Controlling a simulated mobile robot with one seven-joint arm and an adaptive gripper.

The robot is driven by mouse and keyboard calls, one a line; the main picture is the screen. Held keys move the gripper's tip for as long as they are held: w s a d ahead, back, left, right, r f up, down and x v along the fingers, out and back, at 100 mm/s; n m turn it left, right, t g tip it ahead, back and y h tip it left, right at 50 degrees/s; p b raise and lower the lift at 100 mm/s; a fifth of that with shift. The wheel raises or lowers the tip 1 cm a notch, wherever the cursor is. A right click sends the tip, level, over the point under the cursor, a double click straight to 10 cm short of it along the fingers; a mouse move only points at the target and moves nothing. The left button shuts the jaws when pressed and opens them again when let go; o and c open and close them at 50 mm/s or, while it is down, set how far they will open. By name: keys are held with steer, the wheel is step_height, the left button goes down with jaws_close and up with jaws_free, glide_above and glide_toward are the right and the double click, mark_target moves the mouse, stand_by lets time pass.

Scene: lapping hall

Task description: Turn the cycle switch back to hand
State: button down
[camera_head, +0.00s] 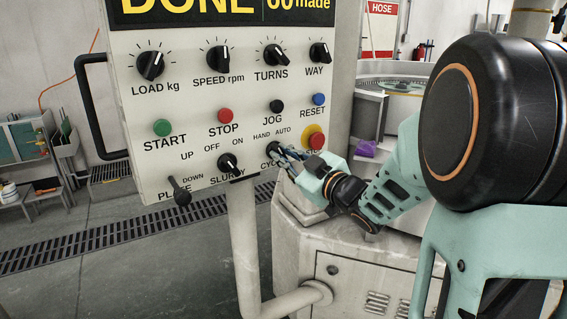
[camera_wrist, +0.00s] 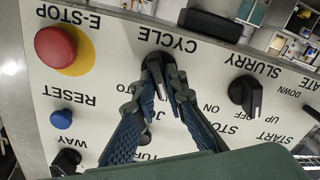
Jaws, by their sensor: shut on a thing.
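The cycle switch (camera_head: 273,150) is a black knob at the lower right of the light control panel, below the words HAND and AUTO. In the wrist view, where the panel appears upside down, the cycle switch (camera_wrist: 155,58) sits beside the word CYCLE. My gripper (camera_head: 284,154) reaches it from the right, and its fingers (camera_wrist: 157,80) are closed on the knob from both sides. The fingers cover part of the knob and the HAND label, so I cannot tell exactly where it points.
The red e-stop button (camera_wrist: 56,47) on its yellow plate is close to the cycle switch. The slurry switch (camera_head: 230,163) is on its other side, and the black jog button (camera_head: 277,107) is above. A panel post (camera_head: 243,240) stands below.

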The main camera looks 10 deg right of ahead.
stand_by(0.4)
steer(key=c, duration=2)
jaws_free()
steer(key=shift+o, duration=0.2)
steer(key=v, duration=1.2)
